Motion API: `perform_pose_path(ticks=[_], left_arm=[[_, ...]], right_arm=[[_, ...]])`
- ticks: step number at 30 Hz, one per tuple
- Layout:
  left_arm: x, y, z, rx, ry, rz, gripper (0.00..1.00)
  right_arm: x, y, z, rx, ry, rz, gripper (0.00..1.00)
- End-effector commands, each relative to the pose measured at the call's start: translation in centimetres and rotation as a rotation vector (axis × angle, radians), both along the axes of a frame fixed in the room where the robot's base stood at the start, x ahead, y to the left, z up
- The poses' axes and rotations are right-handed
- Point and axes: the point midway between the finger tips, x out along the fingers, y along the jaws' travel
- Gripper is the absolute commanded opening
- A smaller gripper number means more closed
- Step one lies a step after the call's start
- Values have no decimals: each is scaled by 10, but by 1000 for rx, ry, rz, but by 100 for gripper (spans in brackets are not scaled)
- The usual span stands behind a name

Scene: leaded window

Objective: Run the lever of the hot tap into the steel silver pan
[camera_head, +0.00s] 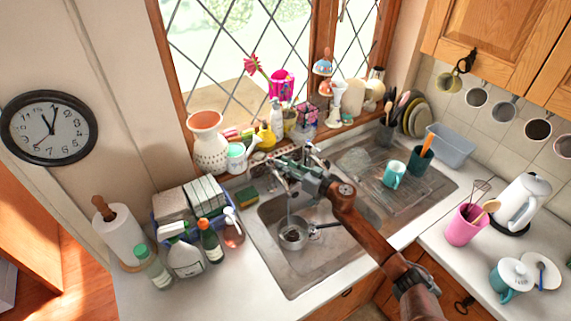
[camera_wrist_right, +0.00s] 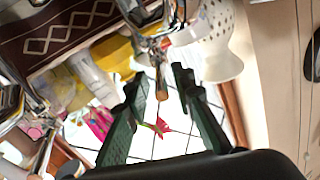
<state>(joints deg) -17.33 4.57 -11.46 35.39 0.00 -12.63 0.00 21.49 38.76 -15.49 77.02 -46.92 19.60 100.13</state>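The steel silver pan (camera_head: 293,236) stands in the sink basin, its handle to the right; its inside looks dark. The metal tap (camera_head: 281,184) rises behind the basin above the pan, partly hidden by my right gripper. A pale vertical streak shows between tap and pan; I cannot tell if it is water. My right gripper (camera_head: 288,166) is over the tap. In the wrist view its dark green fingers (camera_wrist_right: 158,78) are apart, with a thin metal lever (camera_wrist_right: 160,82) showing between their tips. I cannot tell if they touch it. My left gripper is not in view.
Bottles (camera_head: 186,257) and a paper towel roll (camera_head: 122,234) stand left of the sink. A white vase (camera_head: 208,148) and several small items line the sill behind. A teal mug (camera_head: 394,174) stands on the drainer at right. The front counter strip is clear.

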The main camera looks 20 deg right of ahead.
Motion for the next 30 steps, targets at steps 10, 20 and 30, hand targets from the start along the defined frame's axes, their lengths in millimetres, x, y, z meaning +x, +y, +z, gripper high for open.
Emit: perform_pose_path(ticks=[10,20,30], left_arm=[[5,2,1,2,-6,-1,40],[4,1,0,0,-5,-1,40],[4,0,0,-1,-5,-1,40]], right_arm=[[-2,-2,1,0,-1,-1,27],[-50,-29,0,-3,1,-1,27],[-97,-56,0,0,0,-1,27]])
